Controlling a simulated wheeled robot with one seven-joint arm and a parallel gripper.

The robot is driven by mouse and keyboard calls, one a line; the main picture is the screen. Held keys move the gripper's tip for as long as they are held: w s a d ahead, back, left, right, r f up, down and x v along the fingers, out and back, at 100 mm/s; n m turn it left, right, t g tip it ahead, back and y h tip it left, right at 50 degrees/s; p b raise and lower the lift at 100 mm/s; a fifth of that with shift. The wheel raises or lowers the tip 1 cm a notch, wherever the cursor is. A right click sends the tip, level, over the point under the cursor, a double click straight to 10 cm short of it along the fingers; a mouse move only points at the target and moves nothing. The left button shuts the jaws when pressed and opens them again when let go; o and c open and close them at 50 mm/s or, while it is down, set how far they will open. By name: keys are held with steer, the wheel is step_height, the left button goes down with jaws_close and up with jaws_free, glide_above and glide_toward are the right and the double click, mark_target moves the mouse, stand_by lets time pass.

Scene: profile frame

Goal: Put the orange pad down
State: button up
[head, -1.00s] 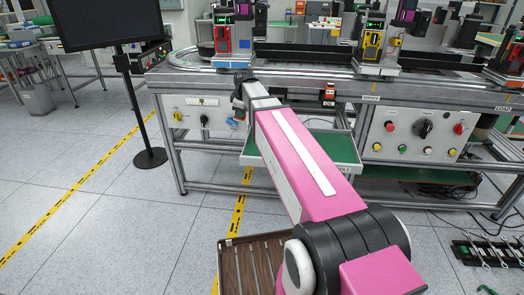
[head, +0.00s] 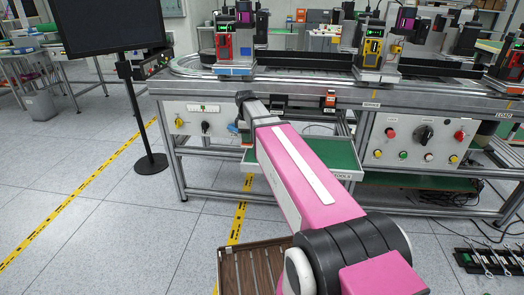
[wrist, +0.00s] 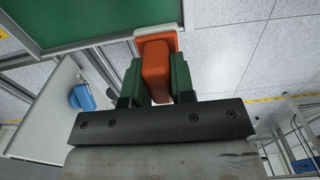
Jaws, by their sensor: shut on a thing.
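The orange pad (wrist: 155,66) is held between the green fingers of my gripper (wrist: 155,82) in the wrist view. A pale strip shows at its far end. The pad is beside the edge of a green-floored tray (wrist: 85,20) at upper left; I cannot tell its height relative to the tray. In the head view, the green tray (head: 338,152) with a grey rim sits low at the front of the bench. My arm reaches toward the bench left of the tray, and the pad and fingertips cannot be made out there.
The workbench (head: 290,90) carries several machine units along its rail. A white control panel (head: 420,138) with buttons is right of the tray. A blue part (wrist: 82,97) sits on a white panel in the wrist view. A brown slatted tray (head: 250,268) is near my base.

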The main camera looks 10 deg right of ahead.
steer(key=d+f, duration=0.1)
steer(key=d, duration=0.1)
steer(key=w+d+f, duration=0.1)
steer(key=d+f, duration=0.1)
steer(key=w+d+f, duration=0.1)
steer(key=d, duration=0.2)
steer(key=shift+d+f, duration=0.1)
steer(key=shift+f, duration=1.95)
steer(key=o, duration=0.8)
steer(key=shift+o, duration=0.2)
steer(key=shift+f, duration=0.25)
step_height(320, 180, up, 11)
